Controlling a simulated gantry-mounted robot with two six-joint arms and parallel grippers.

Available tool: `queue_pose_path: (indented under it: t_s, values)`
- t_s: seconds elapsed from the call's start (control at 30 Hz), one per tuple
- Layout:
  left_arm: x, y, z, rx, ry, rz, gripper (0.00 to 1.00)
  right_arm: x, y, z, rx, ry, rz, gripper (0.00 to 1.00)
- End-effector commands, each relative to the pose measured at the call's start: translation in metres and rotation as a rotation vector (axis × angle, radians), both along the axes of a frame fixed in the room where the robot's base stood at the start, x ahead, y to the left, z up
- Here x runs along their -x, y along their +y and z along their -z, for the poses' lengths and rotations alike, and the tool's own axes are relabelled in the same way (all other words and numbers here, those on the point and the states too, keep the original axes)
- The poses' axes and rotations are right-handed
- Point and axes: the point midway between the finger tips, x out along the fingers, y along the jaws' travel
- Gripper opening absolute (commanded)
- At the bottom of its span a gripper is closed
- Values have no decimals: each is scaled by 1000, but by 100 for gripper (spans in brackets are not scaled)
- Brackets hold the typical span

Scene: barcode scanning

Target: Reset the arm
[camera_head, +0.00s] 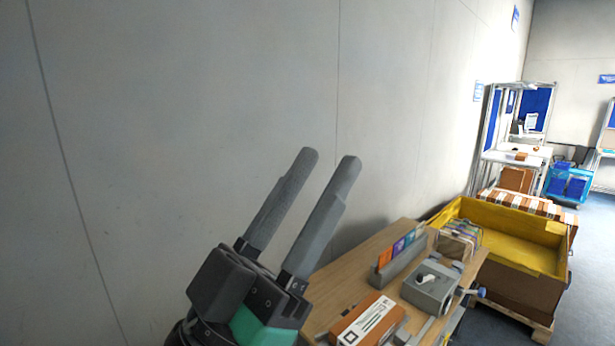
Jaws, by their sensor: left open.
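My left gripper (331,157) is raised in the middle of the head view, in front of the plain wall. Its two grey fingers point up and to the right, apart, with nothing between them. Below and right of it is a wooden table (325,284). On the table lie a brown box with a white label (368,322), a grey device (433,288) and a grey holder with orange, purple and blue cards (398,258). The gripper hides part of the table's left side. My right gripper does not show.
A large yellow-lined bin (515,238) stands on a pallet right of the table. A grey wall (180,120) fills the left. Workstations with blue panels (536,108) and a blue cart (568,185) stand far back. Grey floor (592,260) is free at the right.

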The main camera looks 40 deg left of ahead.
Motion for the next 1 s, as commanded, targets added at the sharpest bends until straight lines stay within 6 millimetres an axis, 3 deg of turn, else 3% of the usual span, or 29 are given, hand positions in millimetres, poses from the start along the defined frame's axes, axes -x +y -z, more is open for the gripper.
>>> queue_pose_path:
  t_s: [0.1,0.4,0.57,0.7,0.8,0.9,1.0]
  values:
    - [17,-6,-10,-10,-48,5,44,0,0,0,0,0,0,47]
    - [16,-5,-16,-9,-46,4,44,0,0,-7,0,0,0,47]
    - [16,-5,-62,-9,-45,4,44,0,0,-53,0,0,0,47]
    - [16,-5,-121,-8,-45,5,44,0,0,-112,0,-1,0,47]
    - [16,-5,-154,-8,-45,5,44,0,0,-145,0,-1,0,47]
    - [16,-5,-166,-8,-45,5,44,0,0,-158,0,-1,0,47]
    - [16,-5,-163,-8,-44,5,44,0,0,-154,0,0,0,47]
